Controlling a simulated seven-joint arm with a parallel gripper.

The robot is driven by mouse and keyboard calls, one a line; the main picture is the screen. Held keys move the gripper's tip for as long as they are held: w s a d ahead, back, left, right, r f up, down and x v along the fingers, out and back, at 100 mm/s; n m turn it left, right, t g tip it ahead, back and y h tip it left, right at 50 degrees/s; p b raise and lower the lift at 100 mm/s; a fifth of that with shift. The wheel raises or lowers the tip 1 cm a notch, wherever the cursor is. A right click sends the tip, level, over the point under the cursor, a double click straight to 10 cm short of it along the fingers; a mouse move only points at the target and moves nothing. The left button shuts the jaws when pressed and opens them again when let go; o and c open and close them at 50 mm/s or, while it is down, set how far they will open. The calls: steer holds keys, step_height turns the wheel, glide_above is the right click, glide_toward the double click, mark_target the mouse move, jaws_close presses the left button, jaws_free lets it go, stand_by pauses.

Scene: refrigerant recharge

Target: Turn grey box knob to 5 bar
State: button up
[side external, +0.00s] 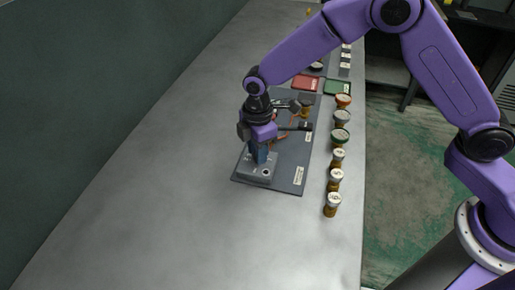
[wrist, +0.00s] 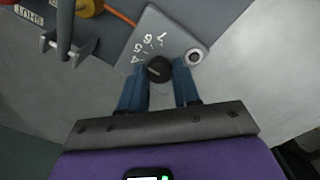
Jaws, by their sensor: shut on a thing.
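The grey box (side external: 256,173) sits on the near end of a dark mat, under my gripper (side external: 262,153). In the wrist view the grey box (wrist: 172,33) shows the white numbers 4, 5, 6 and 7 in an arc beside its round black knob (wrist: 158,69). My gripper's blue fingers (wrist: 160,76) stand on both sides of the knob and are shut on it. A light mark shows on the knob, but which number it points to is hard to tell. In the side view my fingers hide the knob.
Several jars with pale caps (side external: 333,199) line the right edge of the grey table. A red tray (side external: 305,82) and a green tray (side external: 338,87) lie further back. A metal fitting (wrist: 68,40) and an orange hose (wrist: 120,15) are close to the box. The table's left side is clear.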

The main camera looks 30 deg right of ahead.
steer(key=o, duration=1.1)
steer(key=shift+c, duration=0.2)
step_height(320, 180, up, 18)
steer(key=shift+f, duration=0.2)
steer(key=s+d+f+m, duration=0.1)
steer(key=s+d+m, duration=0.1)
steer(key=s+d, duration=0.9)
steer(key=s+d+f+m, duration=0.2)
steer(key=s+d, duration=0.9)
steer(key=s, duration=0.7)
steer(key=shift+d+f+m, duration=0.15)
steer(key=shift+f+m, duration=0.1)
steer(key=shift+m, duration=0.45)
